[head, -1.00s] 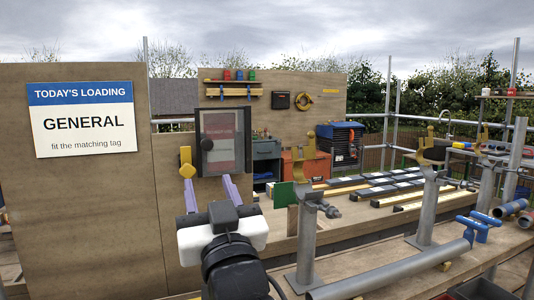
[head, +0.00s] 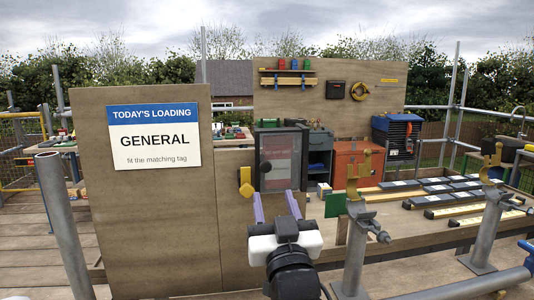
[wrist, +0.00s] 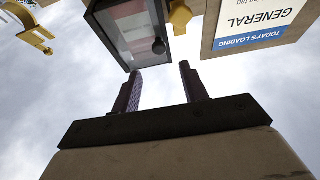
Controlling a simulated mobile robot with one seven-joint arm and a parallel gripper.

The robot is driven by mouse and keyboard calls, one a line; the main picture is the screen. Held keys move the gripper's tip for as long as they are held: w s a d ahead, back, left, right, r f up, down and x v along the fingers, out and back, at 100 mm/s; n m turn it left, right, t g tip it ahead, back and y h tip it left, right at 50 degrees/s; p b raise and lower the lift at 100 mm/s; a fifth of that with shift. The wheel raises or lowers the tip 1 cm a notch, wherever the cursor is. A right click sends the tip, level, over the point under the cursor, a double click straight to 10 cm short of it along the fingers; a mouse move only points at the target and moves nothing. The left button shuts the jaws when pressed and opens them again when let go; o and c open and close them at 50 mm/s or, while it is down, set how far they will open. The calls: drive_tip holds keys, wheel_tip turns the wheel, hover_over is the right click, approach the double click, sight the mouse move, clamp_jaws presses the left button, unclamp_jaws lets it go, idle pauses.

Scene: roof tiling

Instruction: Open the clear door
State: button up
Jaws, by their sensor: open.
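The clear door (head: 281,158) is a see-through pane in a dark frame on the front of a box fixed to the wooden board. It looks shut, with something red and pale behind it. A dark round knob (head: 265,167) sits at its left side; the knob also shows in the wrist view (wrist: 159,45). My gripper (head: 274,194) is open and empty, its two purple fingers pointing at the door from just below it in the head view. In the wrist view my gripper (wrist: 159,68) has the knob beyond and between its fingertips, apart from them.
A yellow fitting (head: 246,182) sticks out just left of the box. A sign reading GENERAL (head: 154,138) is on the board further left. A grey pipe post with a yellow cradle (head: 358,175) and a green plate (head: 335,205) stand close on the right.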

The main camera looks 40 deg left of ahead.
sight(266, 168)
drive_tip(key=r+p, duration=0.1)
drive_tip(key=p, duration=0.2)
drive_tip(key=shift+w+a, duration=0.3)
drive_tip(key=p+x, duration=0.1)
drive_tip(key=x, duration=0.3)
drive_tip(key=p+x, duration=0.1)
drive_tip(key=x, duration=0.3)
drive_tip(key=shift+w+a+f, duration=0.1)
drive_tip(key=shift+f, duration=0.1)
clamp_jaws()
